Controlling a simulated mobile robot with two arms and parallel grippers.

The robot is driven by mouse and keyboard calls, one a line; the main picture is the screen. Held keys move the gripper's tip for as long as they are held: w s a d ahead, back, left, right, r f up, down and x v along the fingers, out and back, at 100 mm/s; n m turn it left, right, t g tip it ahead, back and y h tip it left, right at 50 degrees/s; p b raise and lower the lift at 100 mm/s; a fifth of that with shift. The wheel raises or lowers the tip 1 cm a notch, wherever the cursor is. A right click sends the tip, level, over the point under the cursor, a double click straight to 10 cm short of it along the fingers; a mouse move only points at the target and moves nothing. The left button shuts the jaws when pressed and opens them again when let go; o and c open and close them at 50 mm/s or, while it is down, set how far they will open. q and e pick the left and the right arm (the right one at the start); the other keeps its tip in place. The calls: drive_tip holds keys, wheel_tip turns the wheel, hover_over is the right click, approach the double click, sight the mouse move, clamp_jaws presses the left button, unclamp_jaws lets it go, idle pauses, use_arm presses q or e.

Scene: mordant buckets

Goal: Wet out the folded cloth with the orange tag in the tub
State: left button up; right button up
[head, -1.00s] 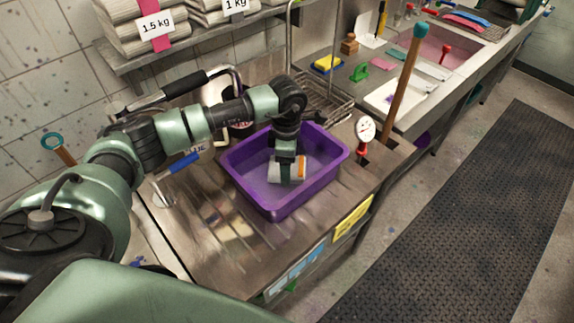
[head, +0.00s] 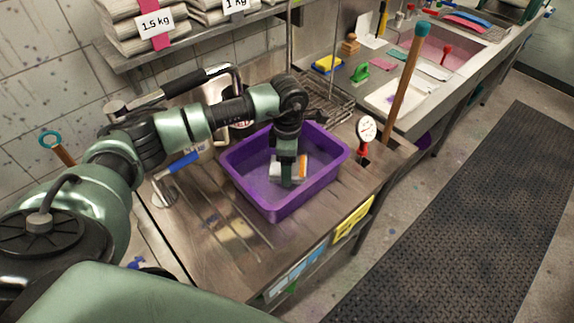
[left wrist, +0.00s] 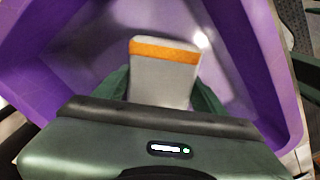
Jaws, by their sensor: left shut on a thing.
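The folded cloth is pale grey with an orange tag band and shows inside the purple tub in the head view (head: 302,165). In the left wrist view the cloth (left wrist: 160,82) sits between the two dark green fingers, its orange band at the far end. The purple tub (head: 322,182) stands on the steel counter; its wall also shows in the left wrist view (left wrist: 262,60). My left gripper (head: 287,180) reaches down into the tub and is shut on the cloth. I cannot tell how deep any liquid is. My right gripper is not in view.
A dial gauge with a red base (head: 366,130) stands right of the tub. A wooden pole with a teal end (head: 405,80) stands behind it. A wire rack (head: 328,98) lies behind the tub. The counter (head: 225,235) in front is largely clear.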

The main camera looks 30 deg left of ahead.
use_arm(q)
drive_tip(key=shift+s+a, duration=0.3)
drive_tip(key=shift+a, duration=0.35)
drive_tip(key=shift+d, duration=0.1)
drive_tip(key=shift+w+d+b, duration=0.4)
drive_tip(key=shift+d+b, duration=0.05)
drive_tip(key=shift+d, duration=0.2)
drive_tip(key=shift+a, duration=0.1)
drive_tip(key=shift+s+a, duration=0.45)
drive_tip(key=shift+a, duration=0.2)
drive_tip(key=shift+w+d+b, duration=0.4)
drive_tip(key=shift+w+d, duration=0.05)
drive_tip(key=shift+d, duration=0.35)
drive_tip(key=shift+s+a, duration=0.4)
drive_tip(key=shift+a, duration=0.45)
drive_tip(key=shift+r+p, duration=2.3)
drive_tip(key=shift+r, duration=2.5)
